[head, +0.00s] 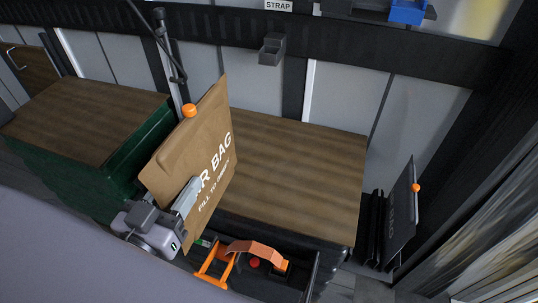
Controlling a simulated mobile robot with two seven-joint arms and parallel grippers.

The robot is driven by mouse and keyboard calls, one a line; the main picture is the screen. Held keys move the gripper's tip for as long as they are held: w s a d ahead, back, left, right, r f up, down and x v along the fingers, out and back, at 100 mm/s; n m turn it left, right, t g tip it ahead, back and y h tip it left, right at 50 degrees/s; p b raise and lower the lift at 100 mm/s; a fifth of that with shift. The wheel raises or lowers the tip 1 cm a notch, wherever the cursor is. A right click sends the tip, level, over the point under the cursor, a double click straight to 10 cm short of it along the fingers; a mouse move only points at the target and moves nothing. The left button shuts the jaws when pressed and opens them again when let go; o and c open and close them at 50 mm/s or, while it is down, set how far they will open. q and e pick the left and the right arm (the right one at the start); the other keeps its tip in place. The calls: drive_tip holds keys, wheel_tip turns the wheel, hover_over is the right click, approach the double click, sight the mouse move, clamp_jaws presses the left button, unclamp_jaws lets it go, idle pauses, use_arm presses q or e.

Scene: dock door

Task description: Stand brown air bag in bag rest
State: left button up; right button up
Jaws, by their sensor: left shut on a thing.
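The brown air bag (207,150) has white lettering that reads partly "R BAG" and an orange valve at its upper left. My left gripper (187,197) is shut on the lower part of the bag, one finger lying across its printed face. The bag is tilted, in front of the wooden worktop's left end. At the right, a dark rack that looks like the bag rest (372,232) stands low by the wall, with a black bag (402,215) with an orange valve upright in it. My right gripper is not in view.
The wooden worktop (300,175) looks bare. Below its front edge is an open dark tray with an orange-handled tool (255,250). A green-sided crate (60,190) stands at left. A small grey holder (271,50) is on the wall. A curtain hangs at far right.

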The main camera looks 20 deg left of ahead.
sight(232, 139)
use_arm(q)
drive_tip(key=shift+w+d, duration=0.1)
drive_tip(key=shift+w, duration=0.1)
drive_tip(key=shift+w+b, duration=0.3)
drive_tip(key=shift+w, duration=0.05)
drive_tip(key=w+b, duration=0.2)
drive_tip(key=w, duration=0.2)
drive_tip(key=shift+w+b, duration=0.2)
drive_tip(key=shift+b, duration=0.1)
drive_tip(key=w, duration=0.4)
drive_tip(key=w+p, duration=0.1)
drive_tip(key=w, duration=0.4)
drive_tip(key=w+a, duration=0.1)
drive_tip(key=w, duration=0.4)
drive_tip(key=shift+w+a+r+p, duration=0.1)
drive_tip(key=shift+w+r+p, duration=0.1)
drive_tip(key=shift+p, duration=0.1)
wheel_tip(232, 139, down, 2)
drive_tip(key=shift+f+b, duration=0.2)
drive_tip(key=shift+b, duration=0.1)
wheel_tip(232, 139, down, 5)
drive_tip(key=shift+s+r+b, duration=0.1)
drive_tip(key=shift+r+b, duration=0.1)
drive_tip(key=shift+b, duration=0.35)
drive_tip(key=shift+f, duration=0.25)
drive_tip(key=o, duration=1.2)
